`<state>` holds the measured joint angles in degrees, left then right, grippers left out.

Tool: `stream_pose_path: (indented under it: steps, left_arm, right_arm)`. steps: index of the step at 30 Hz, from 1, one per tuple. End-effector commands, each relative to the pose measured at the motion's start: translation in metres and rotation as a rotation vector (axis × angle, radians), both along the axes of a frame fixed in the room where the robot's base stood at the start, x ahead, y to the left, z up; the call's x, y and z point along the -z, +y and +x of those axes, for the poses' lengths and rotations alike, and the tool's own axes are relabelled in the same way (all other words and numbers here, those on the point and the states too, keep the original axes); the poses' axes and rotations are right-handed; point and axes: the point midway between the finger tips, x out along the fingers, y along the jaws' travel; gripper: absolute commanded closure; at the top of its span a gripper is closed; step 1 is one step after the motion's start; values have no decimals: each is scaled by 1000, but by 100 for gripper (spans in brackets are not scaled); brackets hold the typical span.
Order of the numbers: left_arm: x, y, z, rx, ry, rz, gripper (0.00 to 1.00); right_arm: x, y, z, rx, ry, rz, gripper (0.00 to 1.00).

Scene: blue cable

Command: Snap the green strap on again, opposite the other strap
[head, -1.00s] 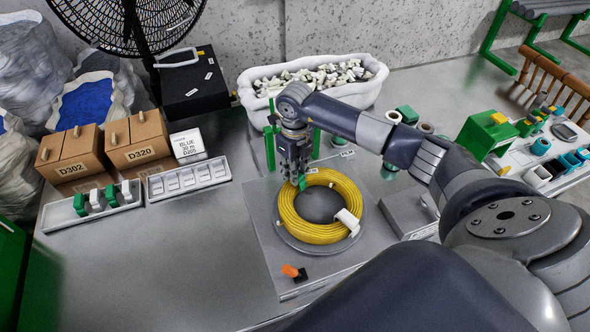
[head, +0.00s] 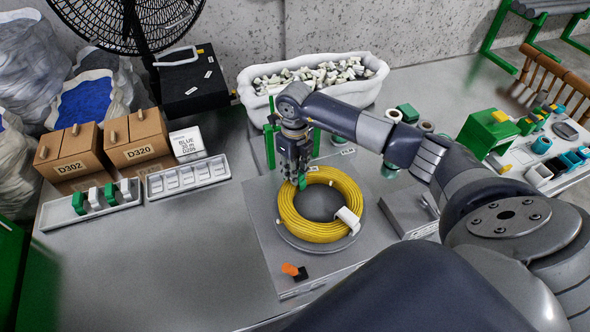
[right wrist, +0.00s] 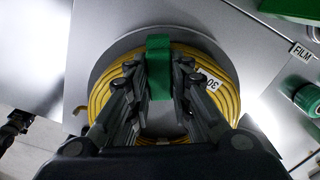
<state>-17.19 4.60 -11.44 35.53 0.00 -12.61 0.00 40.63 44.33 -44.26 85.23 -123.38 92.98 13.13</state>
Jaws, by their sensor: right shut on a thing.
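A coil of yellow cable (head: 297,229) lies flat on a grey round plate (head: 290,241) on the bench. A white strap (head: 348,219) wraps the coil at its right front side. My right gripper (head: 301,184) points down over the coil's back left part, roughly across from the white strap. It is shut on the green strap (right wrist: 158,66), which sits at the coil's ring in the right wrist view; whether it is clipped around the cable, I cannot tell. In the head view only a bit of green shows at the fingertips.
A tray with green and white straps (head: 72,212) and a white sectioned tray (head: 216,165) stand at the left. A white bin of loose pieces (head: 362,92) is behind the coil. An orange-topped lever (head: 291,269) stands in front. The bench's front left is clear.

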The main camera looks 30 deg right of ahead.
Motion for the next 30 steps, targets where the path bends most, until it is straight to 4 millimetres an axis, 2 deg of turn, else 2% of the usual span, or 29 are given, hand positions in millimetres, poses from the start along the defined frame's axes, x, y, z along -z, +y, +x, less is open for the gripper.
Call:
stream_pose_path:
  steps: [3,4,11,15,25,30]
  left_arm:
    - [1,0,0,0,0,0,60]
    - [1,0,0,0,0,0,60]
    - [1,0,0,1,0,0,60]
    - [1,0,0,1,0,0,60]
    - [0,0,0,1,0,0,60]
    - [-5,0,0,1,0,0,60]
  right_arm:
    - [1,0,0,0,0,0,94]
    - [1,0,0,0,0,0,74]
    - [1,0,0,0,0,0,74]
    - [1,0,0,0,0,0,50]
    - [0,0,0,0,0,0,50]
    - [-8,0,0,0,-1,0,50]
